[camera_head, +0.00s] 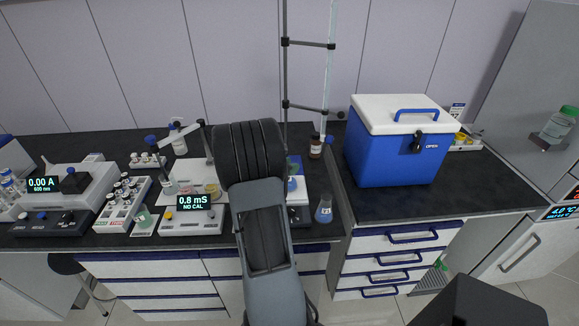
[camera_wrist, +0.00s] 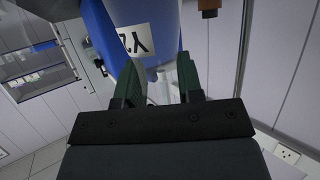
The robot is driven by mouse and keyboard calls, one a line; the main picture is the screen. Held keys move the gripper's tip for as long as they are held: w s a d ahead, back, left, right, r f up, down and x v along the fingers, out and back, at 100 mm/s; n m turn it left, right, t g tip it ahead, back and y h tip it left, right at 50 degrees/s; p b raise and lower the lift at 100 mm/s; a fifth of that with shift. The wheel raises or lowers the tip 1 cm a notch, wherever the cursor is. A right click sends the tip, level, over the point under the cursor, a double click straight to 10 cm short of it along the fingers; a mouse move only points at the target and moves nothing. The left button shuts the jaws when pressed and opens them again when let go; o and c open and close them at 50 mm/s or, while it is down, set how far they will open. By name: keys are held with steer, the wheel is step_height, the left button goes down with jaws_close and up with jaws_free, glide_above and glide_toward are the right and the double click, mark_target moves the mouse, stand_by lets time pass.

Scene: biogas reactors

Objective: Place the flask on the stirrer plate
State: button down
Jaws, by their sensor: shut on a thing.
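My gripper (camera_wrist: 156,66) has dark green fingers shut on a vessel, seen from close up in the wrist view. This looks like the flask (camera_wrist: 168,22), with blue contents and a white label that reads upside down. In the head view my arm hides most of the gripper; a bit of green and blue shows just right of the arm. Below it is a white device with a dark front, which looks like the stirrer plate (camera_head: 304,190), largely covered by my arm. Whether the held flask touches it cannot be told.
Another conical flask with blue liquid (camera_head: 324,211) stands right of the plate near the counter's front edge. A conductivity meter (camera_head: 192,220) is left, a blue cool box (camera_head: 392,150) right.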

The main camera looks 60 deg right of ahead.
steer(key=c, duration=0.8)
jaws_free()
